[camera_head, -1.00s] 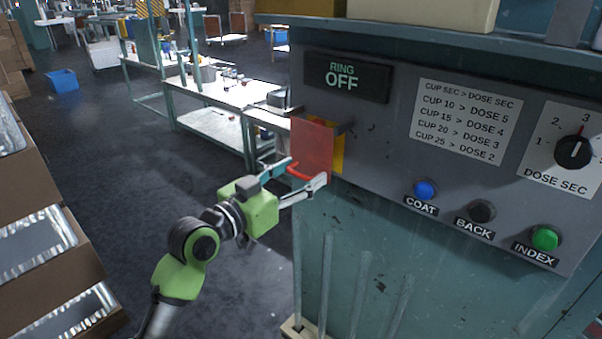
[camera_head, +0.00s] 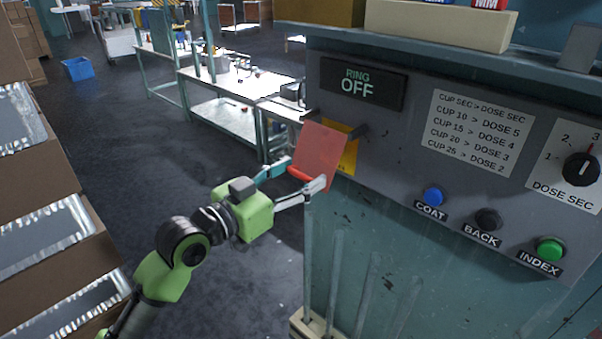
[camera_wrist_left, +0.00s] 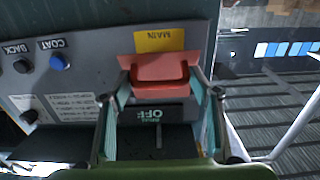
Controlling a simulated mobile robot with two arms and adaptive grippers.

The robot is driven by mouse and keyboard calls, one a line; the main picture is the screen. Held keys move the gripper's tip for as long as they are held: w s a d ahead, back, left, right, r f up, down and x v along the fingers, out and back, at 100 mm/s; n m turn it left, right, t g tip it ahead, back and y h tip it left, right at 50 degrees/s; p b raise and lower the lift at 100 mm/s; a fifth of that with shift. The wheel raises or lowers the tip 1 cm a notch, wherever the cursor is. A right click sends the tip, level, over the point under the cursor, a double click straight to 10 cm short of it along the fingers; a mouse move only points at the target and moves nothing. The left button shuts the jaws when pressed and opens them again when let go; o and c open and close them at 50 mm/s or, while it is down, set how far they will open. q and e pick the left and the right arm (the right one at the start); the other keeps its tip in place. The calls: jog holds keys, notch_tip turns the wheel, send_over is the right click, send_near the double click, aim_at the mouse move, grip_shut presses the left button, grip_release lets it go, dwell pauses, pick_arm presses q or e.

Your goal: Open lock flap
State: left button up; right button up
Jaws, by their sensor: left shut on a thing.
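The lock flap (camera_head: 319,149) is a translucent red plate on the left end of the grey control panel. It is tilted outward from the panel, its lower edge away from the yellow plate (camera_head: 349,160) behind it. A red handle (camera_head: 299,174) runs along its lower edge. My left gripper (camera_head: 301,180) is shut on this handle. In the left wrist view the red flap (camera_wrist_left: 160,68) lies between the fingers, and the yellow plate reads MAIN (camera_wrist_left: 159,40). What lies behind the flap is mostly hidden. My right gripper is not in view.
The panel carries a RING OFF display (camera_head: 361,83), a blue COAT button (camera_head: 433,196), a black BACK button (camera_head: 488,219), a green INDEX button (camera_head: 550,249) and a DOSE SEC knob (camera_head: 581,169). Cartons (camera_head: 50,190) stand at the left. Open floor lies between.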

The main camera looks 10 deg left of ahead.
pick_arm(q)
jog(key=shift+s+a+r, duration=0.1)
jog(key=shift+a+r, duration=0.05)
jog(key=shift+r, duration=0.45)
jog(key=shift+s+a+r, duration=0.1)
jog(key=shift+r, duration=0.5)
jog(key=shift+c, duration=0.2)
dwell(0.9)
jog(key=o, duration=1.3)
jog(key=shift+f, duration=0.15)
jog(key=shift+d+f, duration=0.1)
jog(key=shift+s+a+f, duration=0.15)
jog(key=shift+s+a, duration=0.2)
jog(key=v, duration=1.1)
jog(key=shift+s, duration=0.1)
